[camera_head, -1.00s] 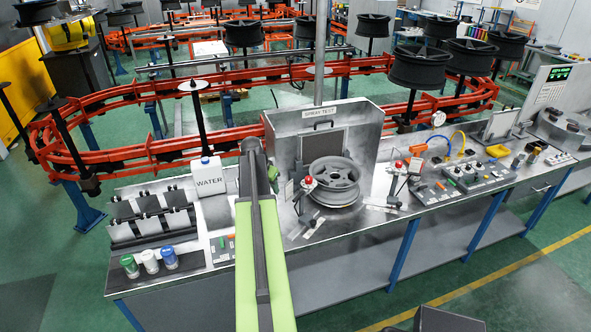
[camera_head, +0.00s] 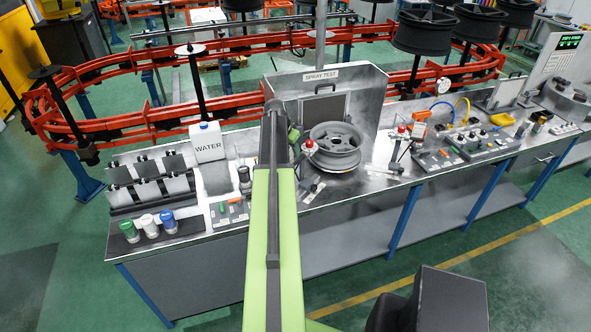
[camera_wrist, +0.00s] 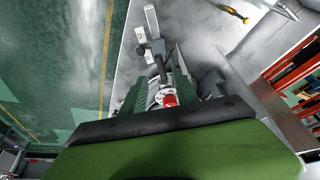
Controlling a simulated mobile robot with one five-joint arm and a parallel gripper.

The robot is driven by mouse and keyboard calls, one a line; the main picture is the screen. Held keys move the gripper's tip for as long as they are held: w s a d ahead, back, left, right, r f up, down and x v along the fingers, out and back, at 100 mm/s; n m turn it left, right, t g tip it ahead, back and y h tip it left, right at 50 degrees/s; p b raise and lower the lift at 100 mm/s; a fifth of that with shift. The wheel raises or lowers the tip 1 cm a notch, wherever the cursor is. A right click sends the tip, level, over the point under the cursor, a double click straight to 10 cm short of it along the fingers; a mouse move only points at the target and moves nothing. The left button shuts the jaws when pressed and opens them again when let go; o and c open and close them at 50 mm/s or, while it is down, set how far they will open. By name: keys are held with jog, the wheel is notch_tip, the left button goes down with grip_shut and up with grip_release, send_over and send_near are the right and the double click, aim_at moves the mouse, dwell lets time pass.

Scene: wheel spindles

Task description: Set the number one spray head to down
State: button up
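A spray head (camera_head: 308,149) with a red top stands at the left of the wheel on the bench, in front of the spray test booth. In the wrist view, a red-topped spray head (camera_wrist: 168,97) with a dark handle (camera_wrist: 157,58) sits between my gripper's fingers. My gripper (camera_wrist: 160,78) has two ridged green fingers standing apart, one on each side of it; contact cannot be told. In the head view my green arm hides most of the gripper. Small white labels on the bench show in the wrist view, too small to read.
A grey wheel (camera_head: 335,147) lies right of the spray head. The booth (camera_head: 366,98) stands behind. Another red-topped fixture (camera_head: 401,135) and control boxes (camera_head: 432,158) stand further right. A water bottle (camera_head: 207,142) and capped jars (camera_head: 149,226) are at the left.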

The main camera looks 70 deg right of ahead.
aim_at(296, 162)
jog(key=b+x, duration=0.6)
jog(key=x, duration=0.2)
jog(key=shift+f, duration=0.15)
grip_shut()
dwell(1.0)
